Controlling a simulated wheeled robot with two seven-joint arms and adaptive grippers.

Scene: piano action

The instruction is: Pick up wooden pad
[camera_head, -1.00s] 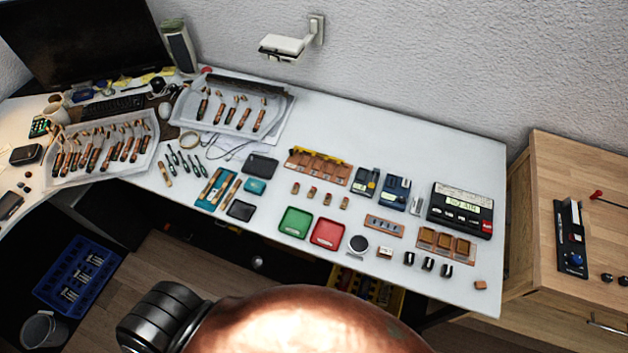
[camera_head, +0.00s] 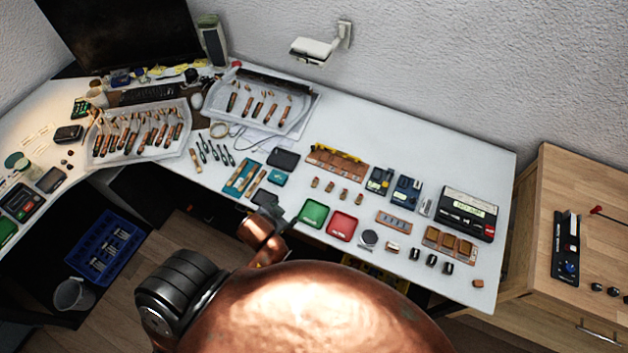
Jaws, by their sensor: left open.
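Several small brown wooden blocks (camera_head: 329,187) stand in a row in the middle of the white table. Another small brown block (camera_head: 478,283) lies alone near the table's front right corner. I cannot tell which of these is the wooden pad. My left gripper (camera_head: 281,213) is dark and small in view, at the table's front edge just left of the green tray. It is open, with nothing seen between its fingers, and apart from all the blocks. Its copper-coloured arm is partly hidden behind my own body. My right gripper is not in view.
A green tray (camera_head: 313,213) and a red tray (camera_head: 342,226) lie close to the left gripper. The table's back right is clear.

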